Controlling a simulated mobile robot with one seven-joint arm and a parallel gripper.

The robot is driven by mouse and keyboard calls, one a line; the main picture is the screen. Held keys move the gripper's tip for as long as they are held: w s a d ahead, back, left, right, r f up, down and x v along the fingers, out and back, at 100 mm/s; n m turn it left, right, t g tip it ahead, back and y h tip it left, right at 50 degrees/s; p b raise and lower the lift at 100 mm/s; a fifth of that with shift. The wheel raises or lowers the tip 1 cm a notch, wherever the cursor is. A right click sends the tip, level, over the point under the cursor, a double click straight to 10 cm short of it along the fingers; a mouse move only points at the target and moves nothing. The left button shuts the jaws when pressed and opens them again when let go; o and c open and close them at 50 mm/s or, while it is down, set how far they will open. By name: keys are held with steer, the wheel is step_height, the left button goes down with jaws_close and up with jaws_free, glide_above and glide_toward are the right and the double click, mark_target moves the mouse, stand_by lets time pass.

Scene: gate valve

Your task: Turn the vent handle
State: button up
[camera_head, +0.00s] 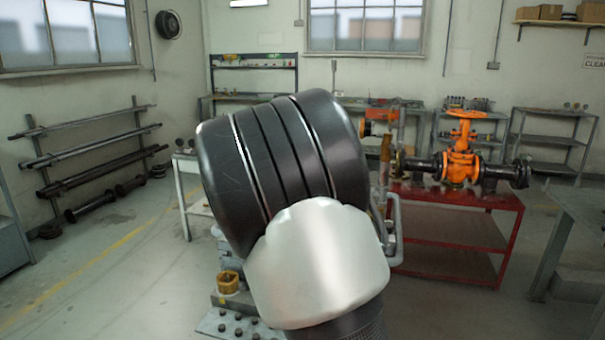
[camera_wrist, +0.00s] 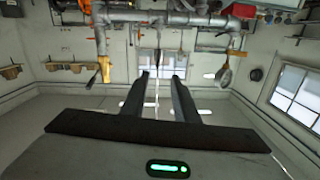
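My gripper (camera_wrist: 158,76) shows in the wrist view with its two dark fingers apart and nothing between them. In the head view my own arm hides the gripper. The wrist view is upside down. It shows grey pipework (camera_wrist: 175,18) beyond the fingers, with a yellow-brass fitting (camera_wrist: 104,69) on a pipe to the left and a round-ended part (camera_wrist: 225,74) to the right, both apart from the fingers. In the head view a brass fitting (camera_head: 385,149) stands on a pipe just right of my arm. I cannot tell which part is the vent handle.
An orange gate valve (camera_head: 460,165) with a handwheel sits on a red table (camera_head: 455,225) at the right. A grey bench (camera_head: 585,205) is at the far right and a pipe rack (camera_head: 90,150) at the left. The left floor (camera_head: 120,265) is mostly clear.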

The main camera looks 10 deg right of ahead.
steer(key=shift+h, duration=0.3)
steer(key=x, duration=1.7)
steer(key=shift+w+d+r, duration=0.15)
steer(key=shift+w+r, duration=0.15)
steer(key=shift+w, duration=0.05)
jaws_close()
